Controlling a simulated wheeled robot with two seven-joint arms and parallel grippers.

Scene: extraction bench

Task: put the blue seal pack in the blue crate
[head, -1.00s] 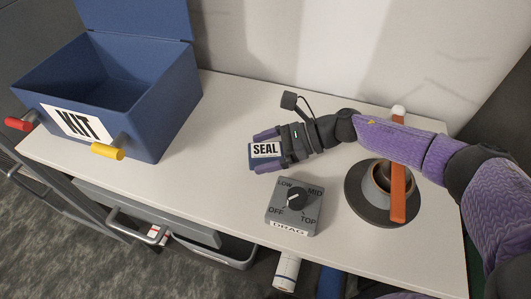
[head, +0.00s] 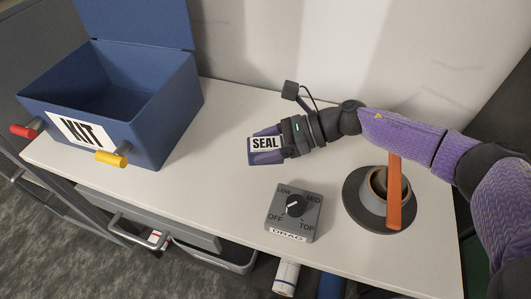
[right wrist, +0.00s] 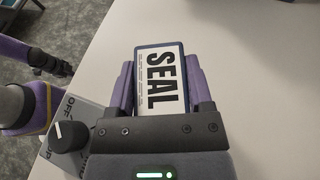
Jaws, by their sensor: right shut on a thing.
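The blue seal pack (head: 265,145) has a white label reading SEAL. My right gripper (head: 268,147) is shut on it, with a purple finger on each side, over the middle of the bench. In the right wrist view the seal pack (right wrist: 161,82) sits between the two fingers of the right gripper (right wrist: 161,90). How high it is above the bench is hard to tell. The blue crate (head: 163,142) stands at the left of the bench with its lid raised, a KIT label on its front and an empty-looking inside.
A grey DRAG dial box (head: 291,232) stands in front of my right gripper. A grey round base with a cup and an orange bar (head: 394,200) stands at the right. Red (head: 25,131) and yellow (head: 110,159) handles stick out from the crate's front. Bare bench lies between pack and crate.

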